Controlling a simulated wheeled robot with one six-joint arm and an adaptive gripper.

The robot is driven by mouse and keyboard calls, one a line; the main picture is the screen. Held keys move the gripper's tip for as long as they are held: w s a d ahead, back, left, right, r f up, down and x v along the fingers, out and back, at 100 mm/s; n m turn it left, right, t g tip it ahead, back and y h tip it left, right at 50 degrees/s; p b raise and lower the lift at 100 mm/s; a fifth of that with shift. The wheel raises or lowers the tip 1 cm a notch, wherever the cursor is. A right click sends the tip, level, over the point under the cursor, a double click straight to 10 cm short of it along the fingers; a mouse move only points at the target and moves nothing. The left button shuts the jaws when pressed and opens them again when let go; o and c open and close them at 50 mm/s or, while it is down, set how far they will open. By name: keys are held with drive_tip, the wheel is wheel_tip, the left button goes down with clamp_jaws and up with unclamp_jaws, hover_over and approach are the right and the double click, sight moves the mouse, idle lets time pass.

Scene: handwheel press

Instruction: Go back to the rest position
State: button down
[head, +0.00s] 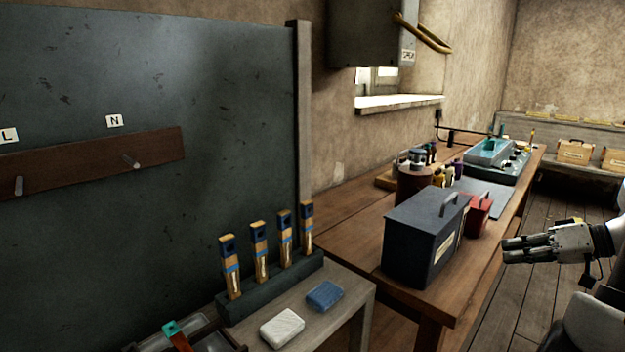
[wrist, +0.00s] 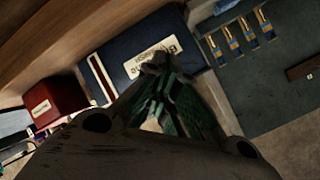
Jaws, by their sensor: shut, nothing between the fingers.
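My gripper (head: 528,248) shows at the right edge of the head view, shut and empty. It is held in the air to the right of the workbench (head: 345,226), over the wooden floor. It points left toward the dark metal box (head: 412,250) and is apart from it. In the wrist view my gripper (wrist: 155,65) is dark and foreshortened, and a blue box with lettering (wrist: 135,55) lies beyond it. No marker for a rest position shows.
A small red box (head: 478,212) stands behind the dark box. A rack (head: 270,290) holding several wooden-handled tools, a white block (head: 282,327) and a blue block (head: 324,295) are on the nearer table. The floor (head: 508,305) beside the workbench is clear.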

drive_tip(key=s+a+r+m+g+h, duration=0.1)
drive_tip(key=s+m+g+h, duration=0.25)
drive_tip(key=s, duration=0.35)
drive_tip(key=s+a+r+m+g+h, duration=0.2)
drive_tip(key=s+m+g, duration=0.15)
drive_tip(key=s, duration=0.25)
drive_tip(key=s+a+r+n+t+h, duration=0.1)
drive_tip(key=a+r+n+t+h, duration=0.2)
drive_tip(key=a+r+n, duration=0.3)
wheel_tip(320, 180, up, 3)
drive_tip(key=shift+r+t+h, duration=0.2)
drive_tip(key=shift+t+h, duration=0.2)
drive_tip(key=shift+h, duration=0.25)
